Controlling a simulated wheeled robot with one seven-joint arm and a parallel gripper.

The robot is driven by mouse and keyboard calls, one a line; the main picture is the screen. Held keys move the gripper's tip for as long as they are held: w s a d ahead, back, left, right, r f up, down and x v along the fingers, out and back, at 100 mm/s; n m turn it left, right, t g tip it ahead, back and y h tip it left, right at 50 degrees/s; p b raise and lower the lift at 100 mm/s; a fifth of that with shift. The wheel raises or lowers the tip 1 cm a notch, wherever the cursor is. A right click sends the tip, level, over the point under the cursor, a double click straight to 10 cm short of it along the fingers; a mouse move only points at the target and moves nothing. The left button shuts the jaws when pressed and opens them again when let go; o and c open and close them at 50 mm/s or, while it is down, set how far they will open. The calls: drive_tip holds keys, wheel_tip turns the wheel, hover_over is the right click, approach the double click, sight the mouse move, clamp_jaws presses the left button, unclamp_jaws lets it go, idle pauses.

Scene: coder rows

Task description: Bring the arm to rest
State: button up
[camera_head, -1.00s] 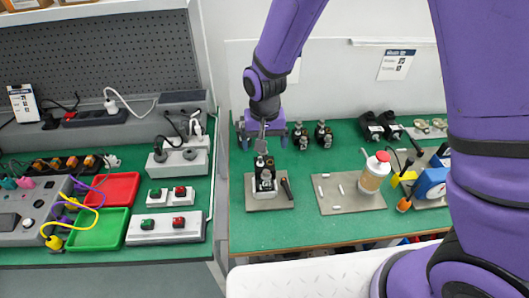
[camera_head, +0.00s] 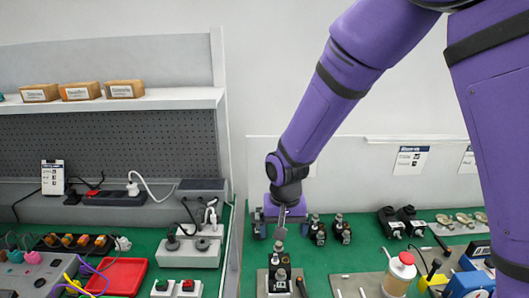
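My gripper (camera_head: 281,222) hangs at the end of my purple arm, near the back of the green bench. It points down above a small black-and-silver device (camera_head: 280,272) that stands on a grey plate (camera_head: 262,284). I cannot tell whether the gripper touches the device. The arm reaches down from the upper right of the view.
Small black bottle-like parts (camera_head: 339,229) stand right of my gripper. A shelf (camera_head: 110,101) with several boxes juts out at left. A red tray (camera_head: 118,277) lies at lower left.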

drive_tip(key=s+d+r+t, duration=0.1)
drive_tip(key=s+d+r, duration=0.1)
drive_tip(key=d+r, duration=0.6)
drive_tip(key=s+d+r+t, duration=0.1)
drive_tip(key=s+d+r, duration=0.2)
drive_tip(key=d+r, duration=0.5)
drive_tip(key=s+d+r+t, duration=0.1)
drive_tip(key=s+d+r, duration=0.3)
drive_tip(key=s, duration=0.3)
drive_tip(key=s+d+r+t, duration=0.2)
drive_tip(key=s+d+r, duration=0.2)
drive_tip(key=s+r, duration=0.3)
drive_tip(key=shift+s+d, duration=0.25)
drive_tip(key=shift+s, duration=0.5)
